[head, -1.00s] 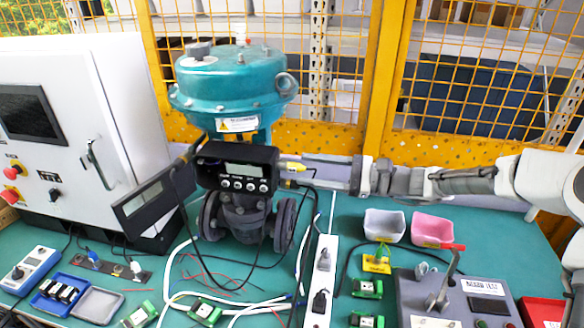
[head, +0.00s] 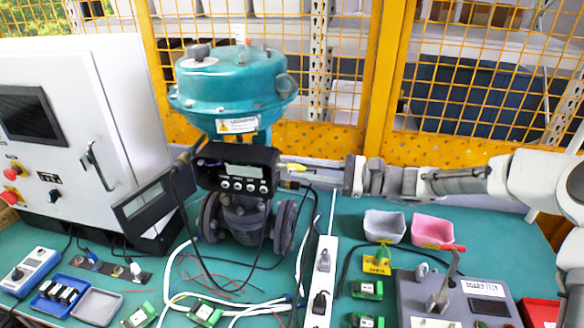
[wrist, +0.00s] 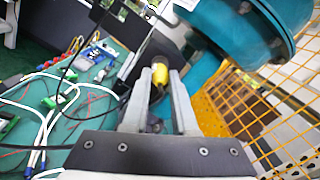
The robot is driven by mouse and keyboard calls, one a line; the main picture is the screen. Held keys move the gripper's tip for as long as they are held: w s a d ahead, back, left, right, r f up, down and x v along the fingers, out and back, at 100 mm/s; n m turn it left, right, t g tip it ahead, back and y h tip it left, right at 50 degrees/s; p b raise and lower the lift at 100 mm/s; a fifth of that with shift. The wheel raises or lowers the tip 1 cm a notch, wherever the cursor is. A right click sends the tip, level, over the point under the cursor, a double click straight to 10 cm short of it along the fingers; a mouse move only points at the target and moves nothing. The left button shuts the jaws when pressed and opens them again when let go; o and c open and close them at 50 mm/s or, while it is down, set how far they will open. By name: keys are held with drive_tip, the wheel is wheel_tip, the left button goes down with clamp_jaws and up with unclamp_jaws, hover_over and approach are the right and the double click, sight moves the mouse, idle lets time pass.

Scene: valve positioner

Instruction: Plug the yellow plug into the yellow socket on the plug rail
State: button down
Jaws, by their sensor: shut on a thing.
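The yellow plug (head: 292,167) is at the right side of the black valve positioner (head: 237,168) in the head view. In the wrist view the yellow plug (wrist: 160,74) lies between the tips of my gripper (wrist: 160,82), with the dark body just beyond it. My gripper (head: 308,171) reaches in from the right, level, and is shut on the plug. A second small yellow piece (head: 289,184) with a dark cable shows just below the plug. I cannot tell whether it is the yellow socket, or whether the plug touches a socket. The contact is hidden.
The teal actuator (head: 235,90) stands close above my gripper. A yellow mesh fence (head: 480,80) is behind. A metal strip with plugs (head: 110,265) lies at left. A white power strip (head: 321,270), grey bin (head: 384,226) and pink bin (head: 432,229) are below the arm.

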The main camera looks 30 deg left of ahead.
drive_tip(key=shift+w+d, duration=0.1)
idle(0.4)
drive_tip(key=shift+p+v, duration=0.55)
drive_tip(key=shift+v, duration=2.1)
